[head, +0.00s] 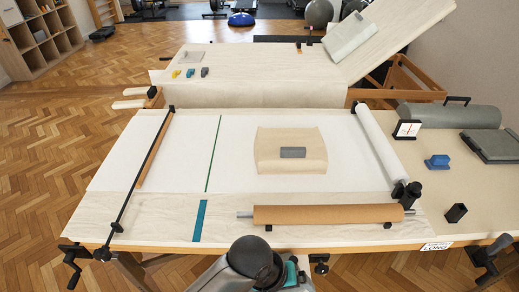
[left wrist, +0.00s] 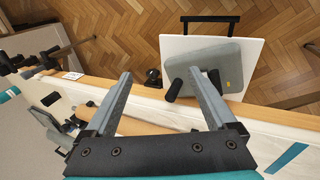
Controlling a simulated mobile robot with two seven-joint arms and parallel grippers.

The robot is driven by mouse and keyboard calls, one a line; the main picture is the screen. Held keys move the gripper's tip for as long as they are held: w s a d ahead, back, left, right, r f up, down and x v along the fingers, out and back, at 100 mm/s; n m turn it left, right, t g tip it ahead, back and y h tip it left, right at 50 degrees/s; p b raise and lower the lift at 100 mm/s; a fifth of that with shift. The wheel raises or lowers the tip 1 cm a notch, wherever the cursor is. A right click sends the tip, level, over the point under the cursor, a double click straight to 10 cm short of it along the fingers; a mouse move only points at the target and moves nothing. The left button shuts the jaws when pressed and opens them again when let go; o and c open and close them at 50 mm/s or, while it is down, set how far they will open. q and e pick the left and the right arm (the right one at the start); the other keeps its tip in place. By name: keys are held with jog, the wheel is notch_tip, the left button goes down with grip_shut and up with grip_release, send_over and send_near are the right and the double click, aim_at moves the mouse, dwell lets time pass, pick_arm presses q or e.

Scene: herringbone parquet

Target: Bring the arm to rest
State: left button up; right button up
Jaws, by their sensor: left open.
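My left arm (head: 250,258) shows at the bottom middle of the head view, in front of the table's near edge. Its gripper cannot be made out there. In the left wrist view, my left gripper (left wrist: 159,73) has its two grey fingers spread apart with nothing between them. The fingers reach across the table's wooden edge in that picture, with the parquet floor beyond. My right gripper is not seen in either view.
The worktable holds a cork-coloured roll (head: 325,214), a tan pad (head: 270,160) with a grey block (head: 292,152), and a teal strip (head: 200,222). A black crank (head: 72,262) juts out at the left corner. A blue item (head: 438,162) sits at right. Parquet (head: 60,150) lies open at left.

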pick_arm(q)
jog(key=s+a+r+m+t+y, duration=0.1)
jog(key=s+a+r+y, duration=0.15)
jog(key=a, duration=0.95)
jog(key=s+a+r+m+t+y, duration=0.15)
jog(key=s+a, duration=0.25)
jog(key=a, duration=0.7)
notch_tip(320, 180, down, 23)
jog(key=s+g+b, duration=0.1)
jog(key=s+b, duration=0.1)
jog(key=s+a+f+g+b, duration=0.1)
jog(key=s+a+f, duration=0.1)
jog(key=s+f, duration=1.3)
jog(key=shift+s+a+f+y, duration=0.15)
jog(key=shift+a+f+y, duration=0.05)
jog(key=shift+y, duration=0.1)
jog(key=shift+a, duration=0.1)
